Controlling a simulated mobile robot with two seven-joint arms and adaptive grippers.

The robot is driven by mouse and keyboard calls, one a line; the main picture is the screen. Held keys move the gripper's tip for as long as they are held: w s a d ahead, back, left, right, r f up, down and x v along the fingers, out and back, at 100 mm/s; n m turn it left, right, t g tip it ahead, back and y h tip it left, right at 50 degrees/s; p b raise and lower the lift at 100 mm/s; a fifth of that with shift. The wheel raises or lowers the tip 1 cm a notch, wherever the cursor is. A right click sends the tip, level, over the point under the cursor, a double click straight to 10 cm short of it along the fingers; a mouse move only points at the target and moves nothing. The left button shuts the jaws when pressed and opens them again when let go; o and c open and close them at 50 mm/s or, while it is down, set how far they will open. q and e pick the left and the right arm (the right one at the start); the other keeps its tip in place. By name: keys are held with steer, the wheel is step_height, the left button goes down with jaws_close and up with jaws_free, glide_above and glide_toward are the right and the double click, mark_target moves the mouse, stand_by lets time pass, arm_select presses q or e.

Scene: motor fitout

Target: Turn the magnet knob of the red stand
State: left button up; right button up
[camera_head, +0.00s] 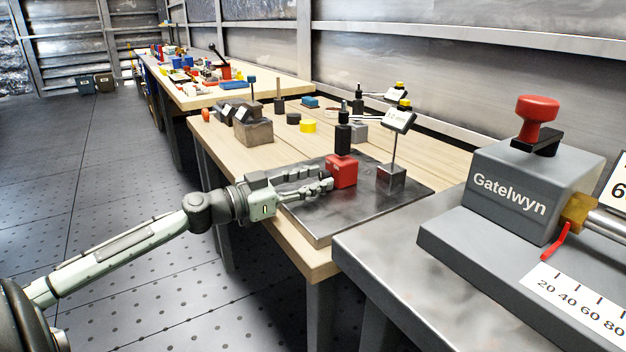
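The red stand (341,171) is a red block with a black post (343,138) rising from it. It stands upright on a dark metal plate on the wooden bench. My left gripper (329,179) reaches in from the left, with its fingertips right at the left side of the red block. Two fingers show with a narrow gap between them. I cannot tell whether they touch the block or hold anything. The magnet knob cannot be made out; the fingers may cover it. My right gripper is not in view.
A grey block with a thin rod and a white label (399,120) stands right of the red stand on the metal plate (325,224). A grey Gatelwyn vise (528,190) fills the right foreground. Several blocks and a yellow cylinder (308,127) lie farther back.

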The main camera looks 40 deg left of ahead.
arm_select(q)
jaws_close()
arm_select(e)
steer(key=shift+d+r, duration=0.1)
arm_select(q)
steer(key=shift+n+b, duration=0.3)
steer(key=shift+n, duration=1)
steer(key=n, duration=0.2)
steer(key=shift+n, duration=0.3)
steer(key=shift+a+n, duration=0.1)
steer(key=shift+n, duration=0.5)
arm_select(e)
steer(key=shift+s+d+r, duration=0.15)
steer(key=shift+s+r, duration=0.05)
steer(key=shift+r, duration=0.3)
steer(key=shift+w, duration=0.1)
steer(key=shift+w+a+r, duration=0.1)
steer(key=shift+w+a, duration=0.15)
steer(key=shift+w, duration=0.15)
